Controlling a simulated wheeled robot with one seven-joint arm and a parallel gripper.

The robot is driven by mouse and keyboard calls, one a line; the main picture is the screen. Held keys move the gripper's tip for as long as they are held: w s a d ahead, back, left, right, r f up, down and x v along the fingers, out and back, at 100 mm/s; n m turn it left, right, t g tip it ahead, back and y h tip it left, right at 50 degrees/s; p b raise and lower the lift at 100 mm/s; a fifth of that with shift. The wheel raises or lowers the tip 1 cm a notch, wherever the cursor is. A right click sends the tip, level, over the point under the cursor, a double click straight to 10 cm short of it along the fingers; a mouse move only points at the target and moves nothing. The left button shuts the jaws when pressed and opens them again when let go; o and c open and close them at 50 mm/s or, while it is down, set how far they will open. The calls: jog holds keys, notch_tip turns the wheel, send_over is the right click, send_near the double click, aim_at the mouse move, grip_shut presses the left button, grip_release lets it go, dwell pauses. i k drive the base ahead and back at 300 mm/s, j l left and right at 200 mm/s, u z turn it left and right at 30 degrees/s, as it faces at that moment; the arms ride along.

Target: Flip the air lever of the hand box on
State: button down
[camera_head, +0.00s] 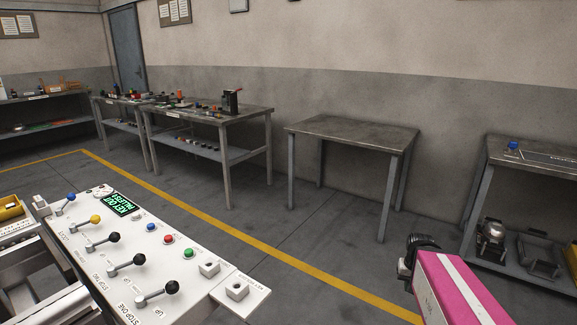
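The hand box (190,295) is a white sloping panel at the lower left, cut off by the bottom edge. It carries a row of levers on metal arms: one with a blue knob (71,197), one with a yellow knob (96,219), and three with black knobs (113,237). The lever labels are small; the nearest reads "STOP ONE", and I cannot read which lever is air. A green display (118,204) shows "KEY OUT" and "PALLETS". My gripper (418,252) seems to be the dark end of the pink arm at the lower right, well away from the box; its fingers cannot be made out.
Blue (151,227), red (168,239) and green (188,253) buttons sit right of the levers. A yellow bin (10,209) is at the left edge. An empty table (352,130) and cluttered benches stand along the wall. Floor is open beyond the box.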

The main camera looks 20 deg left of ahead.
aim_at(71, 197)
jog(key=i+j+u, duration=0.25)
jog(key=i+u, duration=0.55)
jog(key=i, duration=0.25)
jog(key=i+u, duration=0.35)
jog(key=i, duration=0.2)
jog(key=i+l+u, duration=0.4)
jog(key=i+j+u, duration=0.15)
jog(key=i+u, duration=0.75)
jog(key=i+l+u, duration=0.15)
jog(key=i+u, duration=0.25)
jog(key=i+l+u, duration=0.3)
jog(key=u, duration=0.15)
jog(key=i+l+u, duration=0.25)
jog(key=i+u, duration=0.2)
jog(key=k, duration=0.05)
